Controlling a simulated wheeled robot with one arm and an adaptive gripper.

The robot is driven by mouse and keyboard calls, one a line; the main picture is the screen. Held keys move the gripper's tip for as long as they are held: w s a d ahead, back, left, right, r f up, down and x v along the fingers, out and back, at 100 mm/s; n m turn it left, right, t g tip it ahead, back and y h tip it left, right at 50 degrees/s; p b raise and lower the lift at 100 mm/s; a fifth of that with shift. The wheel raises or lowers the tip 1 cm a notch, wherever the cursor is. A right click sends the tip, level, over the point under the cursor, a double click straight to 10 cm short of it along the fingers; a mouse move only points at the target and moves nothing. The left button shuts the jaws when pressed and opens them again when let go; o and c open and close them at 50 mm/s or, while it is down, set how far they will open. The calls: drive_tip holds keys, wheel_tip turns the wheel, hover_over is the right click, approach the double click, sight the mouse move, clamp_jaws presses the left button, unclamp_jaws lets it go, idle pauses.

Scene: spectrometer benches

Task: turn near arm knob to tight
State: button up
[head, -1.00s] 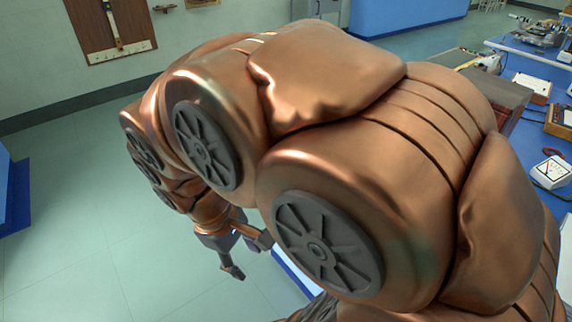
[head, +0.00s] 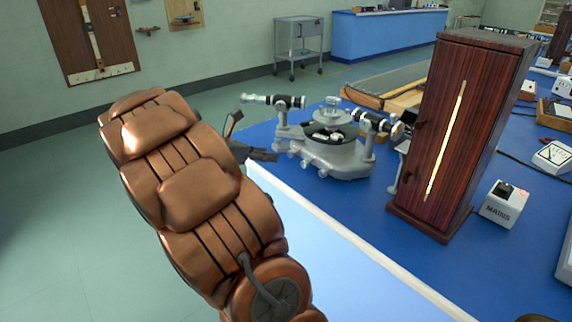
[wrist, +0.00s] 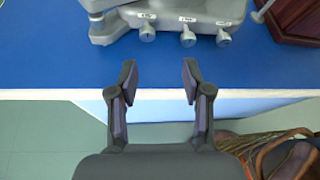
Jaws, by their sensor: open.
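The grey spectrometer (head: 345,163) stands near the front edge of the blue bench, with a black tube on each side and a round central table. In the wrist view its base (wrist: 196,10) shows at the top, with three small grey knobs in front: a left knob (wrist: 147,33), a middle knob (wrist: 187,39) and a right knob (wrist: 223,38). Each has a small label above it, too small to read, so I cannot tell which is the near arm knob. My gripper (wrist: 158,75) is open and empty, short of the knobs and touching nothing. It also shows in the head view (head: 248,138).
A tall dark wooden case (head: 455,140) with a bright slit stands right of the spectrometer. A white mains box (head: 503,207) sits beside it. The bench's pale front edge (wrist: 60,95) runs below my gripper. Open floor (head: 60,230) lies to the left.

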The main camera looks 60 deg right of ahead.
sight(289, 153)
drive_tip(key=shift+w+d+f+n+h+b, duration=0.15)
drive_tip(key=shift+w+d+f+n, duration=0.15)
drive_tip(key=shift+d, duration=0.25)
drive_tip(key=shift+w+d+f+n+h+b, duration=0.15)
drive_tip(key=shift+w+d+f+n, duration=0.15)
drive_tip(key=shift+d, duration=0.25)
drive_tip(key=shift+b+x, duration=0.4)
drive_tip(key=shift+x, duration=3.25)
drive_tip(key=shift+r, duration=0.15)
clamp_jaws()
